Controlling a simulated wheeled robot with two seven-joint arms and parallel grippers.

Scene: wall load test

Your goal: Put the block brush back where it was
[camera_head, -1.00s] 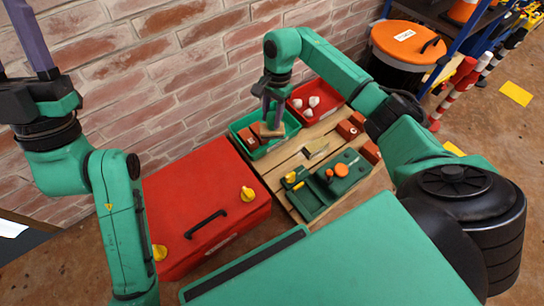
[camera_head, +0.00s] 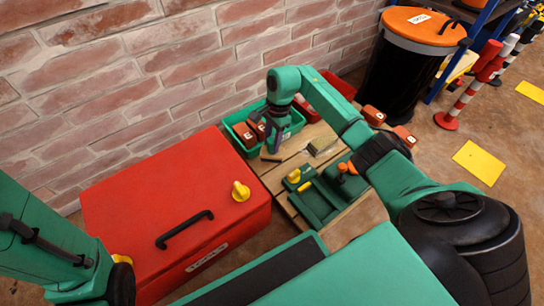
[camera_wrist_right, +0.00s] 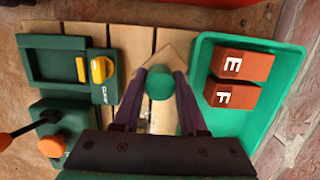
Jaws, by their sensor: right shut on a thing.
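My right gripper (camera_head: 271,143) hangs over the wooden pallet, beside the green bin (camera_head: 238,119). In the right wrist view its purple fingers (camera_wrist_right: 160,84) are shut on a round green knob. The knob appears to belong to the block brush (camera_wrist_right: 166,58), a pale wooden block with a pointed outline below the fingers. In the head view only a thin wooden edge of the brush (camera_head: 270,157) shows. I cannot tell whether it touches the pallet. My left gripper is out of view; only part of the left arm shows at lower left.
The bin holds red blocks marked E (camera_wrist_right: 243,65) and F (camera_wrist_right: 231,94). A green fixture (camera_head: 318,203) with yellow and orange knobs sits on the pallet. A small flat tool (camera_head: 323,146) lies nearby. A large red box (camera_head: 160,190) stands left; a brick wall is behind.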

